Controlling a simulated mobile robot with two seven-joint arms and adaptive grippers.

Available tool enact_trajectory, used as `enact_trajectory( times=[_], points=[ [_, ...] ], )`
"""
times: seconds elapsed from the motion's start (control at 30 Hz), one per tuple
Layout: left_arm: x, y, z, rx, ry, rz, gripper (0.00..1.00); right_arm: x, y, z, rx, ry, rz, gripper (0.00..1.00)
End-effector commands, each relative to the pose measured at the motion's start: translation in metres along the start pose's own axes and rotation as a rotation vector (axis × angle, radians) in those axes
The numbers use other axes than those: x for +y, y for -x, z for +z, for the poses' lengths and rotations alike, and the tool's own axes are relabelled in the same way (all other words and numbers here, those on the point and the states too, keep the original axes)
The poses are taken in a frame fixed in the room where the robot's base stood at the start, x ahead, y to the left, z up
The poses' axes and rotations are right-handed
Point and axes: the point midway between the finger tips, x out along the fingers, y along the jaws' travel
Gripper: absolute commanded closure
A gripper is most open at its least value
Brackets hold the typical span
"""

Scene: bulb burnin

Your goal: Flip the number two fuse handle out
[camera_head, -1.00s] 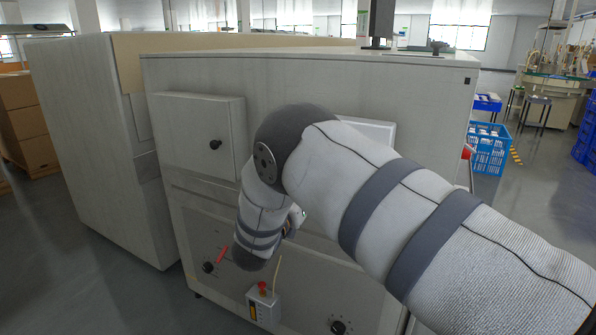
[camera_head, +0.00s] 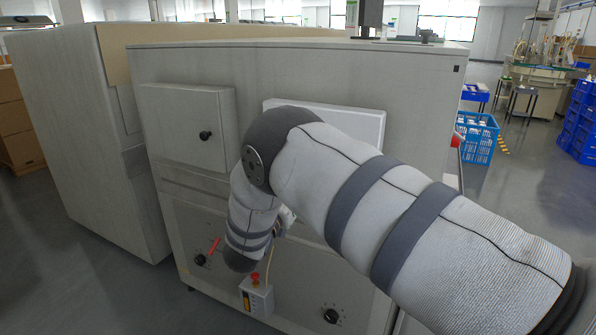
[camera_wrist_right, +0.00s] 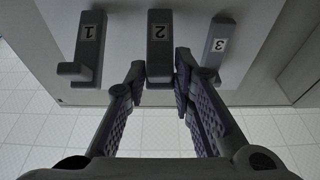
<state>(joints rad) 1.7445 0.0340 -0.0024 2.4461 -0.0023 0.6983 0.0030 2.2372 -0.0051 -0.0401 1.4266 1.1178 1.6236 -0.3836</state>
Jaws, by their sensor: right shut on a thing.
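In the right wrist view three grey fuse handles hang in a row from a pale panel. The number one handle (camera_wrist_right: 84,48) is at left, number two (camera_wrist_right: 159,58) in the middle and number three (camera_wrist_right: 218,45) at right. My right gripper (camera_wrist_right: 160,70) is shut on the number two handle, one finger on each side near its lower end. In the head view my right forearm and wrist cover the fuses and most of the right gripper. My left gripper is not in view.
The grey cabinet (camera_head: 420,90) fills the middle, with a closed box door (camera_head: 180,130) and a white panel (camera_head: 360,125) on its front. Below are a red lever (camera_head: 214,246), dark knobs (camera_head: 331,316) and a small red-button box (camera_head: 257,298). Blue crates (camera_head: 478,138) stand at right.

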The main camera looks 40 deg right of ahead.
Motion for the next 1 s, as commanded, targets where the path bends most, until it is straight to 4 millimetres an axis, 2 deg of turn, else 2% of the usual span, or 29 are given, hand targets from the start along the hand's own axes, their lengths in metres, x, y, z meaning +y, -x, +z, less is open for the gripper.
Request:
enact_trajectory(
  times=[0.03,0.07,0.1,0.13,0.47,0.57,0.8,1.0],
  points=[
    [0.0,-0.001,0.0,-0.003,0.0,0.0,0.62,0.004,0.0,0.01,-0.021,0.01,0.005,1.0],
    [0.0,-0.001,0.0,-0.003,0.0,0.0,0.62,0.004,0.0,0.01,-0.021,0.01,0.005,1.0],
    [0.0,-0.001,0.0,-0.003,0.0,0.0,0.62,0.004,0.0,0.009,-0.02,0.01,0.005,0.68],
    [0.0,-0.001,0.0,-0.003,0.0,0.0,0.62,0.004,0.0,0.009,-0.019,0.01,0.004,0.62],
    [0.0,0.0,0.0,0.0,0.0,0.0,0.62,0.001,0.003,0.004,-0.011,0.004,0.0,0.62],
    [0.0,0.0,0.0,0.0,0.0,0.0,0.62,0.0,0.02,0.004,-0.01,0.003,-0.002,0.62],
    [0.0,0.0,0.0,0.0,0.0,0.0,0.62,0.001,0.085,0.004,-0.012,0.006,-0.001,0.62],
    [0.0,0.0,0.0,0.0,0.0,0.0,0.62,0.002,0.116,0.004,-0.012,0.006,0.002,0.62]
  ],
)
